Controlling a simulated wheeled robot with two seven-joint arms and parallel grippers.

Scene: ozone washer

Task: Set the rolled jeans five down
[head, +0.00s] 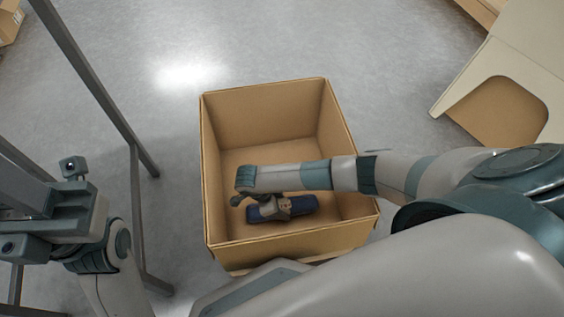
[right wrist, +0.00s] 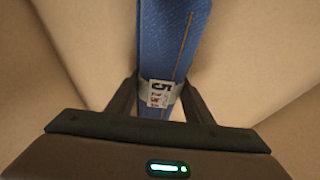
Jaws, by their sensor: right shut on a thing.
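The rolled jeans five (head: 303,203) are a blue denim roll inside the open cardboard box (head: 264,234), low near its floor. I cannot tell whether they touch the floor. My right gripper (head: 284,207) reaches into the box and is shut on the roll around its middle. In the right wrist view, the jeans (right wrist: 172,45) have an orange seam and a pale band with a label marked 5, between the two fingers of the gripper (right wrist: 160,103). My left gripper (head: 45,207) is at the left edge, away from the box; its jaws are unclear.
The box walls stand close around my right gripper. A grey metal frame (head: 95,82) stands to the left. A beige panel with a cutout (head: 520,65) is at the upper right. Grey floor (head: 180,120) lies open behind and left of the box.

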